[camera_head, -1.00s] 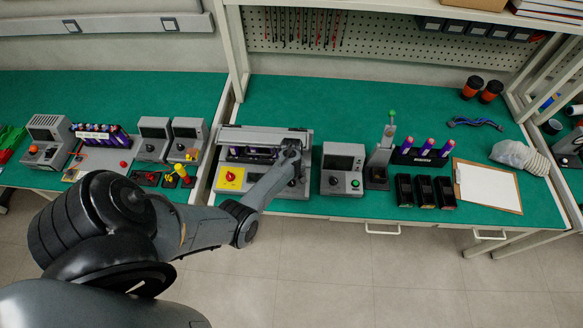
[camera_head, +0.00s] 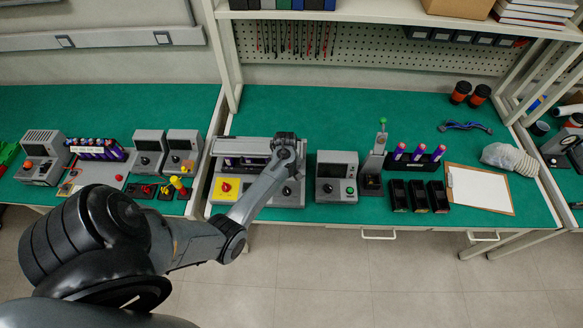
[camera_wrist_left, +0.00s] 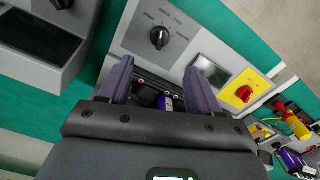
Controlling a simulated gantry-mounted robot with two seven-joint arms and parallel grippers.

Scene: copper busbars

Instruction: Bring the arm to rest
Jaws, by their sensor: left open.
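My left arm comes in from the left in the head view. Its wrist is over the right part of a grey station (camera_head: 285,200) with a yellow panel (camera_head: 226,188) and red knob, and its gripper is hidden there. In the left wrist view my left gripper (camera_wrist_left: 157,76) is open, its two purple-grey fingers apart above the station's face. A purple cylinder (camera_wrist_left: 165,102) in a dark slot shows between the fingers. I cannot tell whether a finger touches it. A black dial (camera_wrist_left: 159,38) and the yellow panel (camera_wrist_left: 245,92) lie beyond. My right gripper is not in view.
A grey box with a green button (camera_head: 337,178) stands right of the station. Further right are a purple-cylinder rack (camera_head: 416,160), black bins (camera_head: 419,196) and a clipboard (camera_head: 480,189). A shelf (camera_head: 400,13) overhangs the back. Bare green mat lies behind the station.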

